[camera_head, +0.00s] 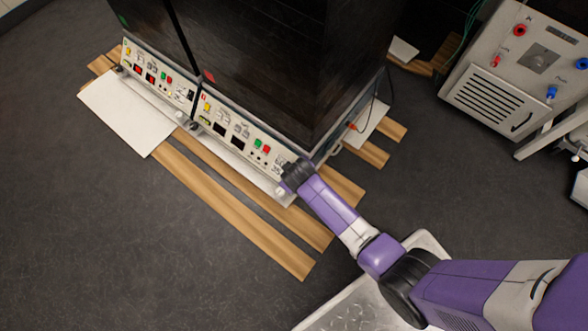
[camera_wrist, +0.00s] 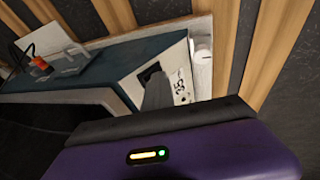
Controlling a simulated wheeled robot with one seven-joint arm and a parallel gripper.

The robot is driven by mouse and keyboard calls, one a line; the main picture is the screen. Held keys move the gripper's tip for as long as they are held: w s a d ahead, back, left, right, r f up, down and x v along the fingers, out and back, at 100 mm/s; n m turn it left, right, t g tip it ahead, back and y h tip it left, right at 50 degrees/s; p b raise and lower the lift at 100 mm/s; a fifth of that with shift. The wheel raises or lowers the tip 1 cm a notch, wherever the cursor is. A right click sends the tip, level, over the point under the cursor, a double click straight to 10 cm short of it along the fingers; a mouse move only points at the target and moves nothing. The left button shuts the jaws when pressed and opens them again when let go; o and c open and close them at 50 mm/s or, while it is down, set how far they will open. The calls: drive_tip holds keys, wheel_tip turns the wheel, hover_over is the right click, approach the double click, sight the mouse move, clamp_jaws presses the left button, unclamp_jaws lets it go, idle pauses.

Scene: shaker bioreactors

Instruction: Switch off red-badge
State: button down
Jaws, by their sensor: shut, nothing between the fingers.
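The red badge (camera_head: 209,77) is on the dark front of the right-hand shaker (camera_head: 260,60). Below it runs this unit's white control panel (camera_head: 243,133), with dark displays and a green and a red button. My gripper (camera_head: 288,183) is at the right end of that panel and hides part of it. In the wrist view, a black switch-like recess (camera_wrist: 149,72) is on the white panel end beside "35"-like markings. My shut grey fingertips (camera_wrist: 157,92) are close in front of it; I cannot tell whether they touch it.
A second shaker with a green badge (camera_head: 123,20) stands to the left; its panel displays (camera_head: 145,73) glow red. Wooden slats (camera_head: 240,212) and a white plate (camera_head: 125,110) lie on the floor. A grey machine (camera_head: 515,75) stands at the right. Floor at lower left is clear.

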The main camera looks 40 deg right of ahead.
drive_tip(key=shift+d, duration=0.2)
drive_tip(key=shift+r+p, duration=0.75)
drive_tip(key=shift+p, duration=0.15)
drive_tip(key=shift+a, duration=0.1)
